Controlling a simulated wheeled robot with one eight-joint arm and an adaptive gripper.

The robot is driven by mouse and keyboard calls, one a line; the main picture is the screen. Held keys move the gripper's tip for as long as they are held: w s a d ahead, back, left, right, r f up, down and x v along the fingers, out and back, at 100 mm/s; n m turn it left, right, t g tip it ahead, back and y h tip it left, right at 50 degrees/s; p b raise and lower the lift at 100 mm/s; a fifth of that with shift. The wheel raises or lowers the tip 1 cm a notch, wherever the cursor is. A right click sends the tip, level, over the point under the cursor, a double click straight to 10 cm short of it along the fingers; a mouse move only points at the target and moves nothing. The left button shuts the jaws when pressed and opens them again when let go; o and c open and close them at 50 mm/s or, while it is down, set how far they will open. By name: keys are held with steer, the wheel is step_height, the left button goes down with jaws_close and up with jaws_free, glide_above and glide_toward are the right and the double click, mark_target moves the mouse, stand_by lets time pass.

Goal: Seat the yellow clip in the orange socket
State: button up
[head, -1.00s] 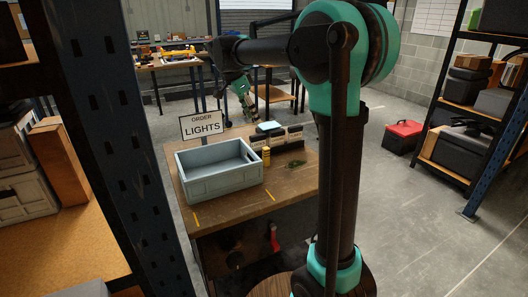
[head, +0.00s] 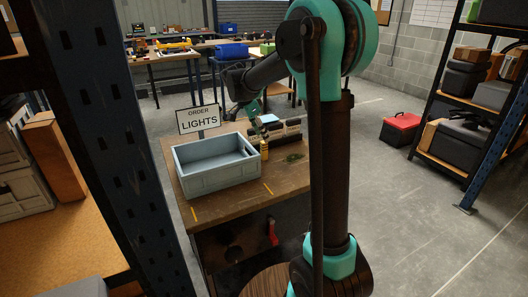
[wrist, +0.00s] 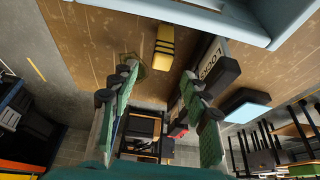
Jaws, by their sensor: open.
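A small yellow piece with dark bands, which may be the yellow clip, is on the brown workbench beside the grey-blue bin. It shows in the wrist view (wrist: 164,47) and small in the head view (head: 264,150). My gripper (wrist: 158,72) is open and empty, its two green-padded fingers apart. In the wrist view the yellow piece lies beyond the fingertips, between their lines and not touched. In the head view my gripper is over the far side of the bench, partly hidden and small. I cannot make out an orange socket in either view.
Dark labelled boxes (head: 288,136) and a green coil (head: 294,157) sit near the yellow piece. A blue rack upright (head: 100,130) rises at left.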

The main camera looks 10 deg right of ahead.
mark_target(264, 150)
steer(key=x, duration=0.5)
steer(key=shift+a+f, duration=0.1)
steer(key=shift+a, duration=0.25)
steer(key=shift+c, duration=0.4)
jaws_close()
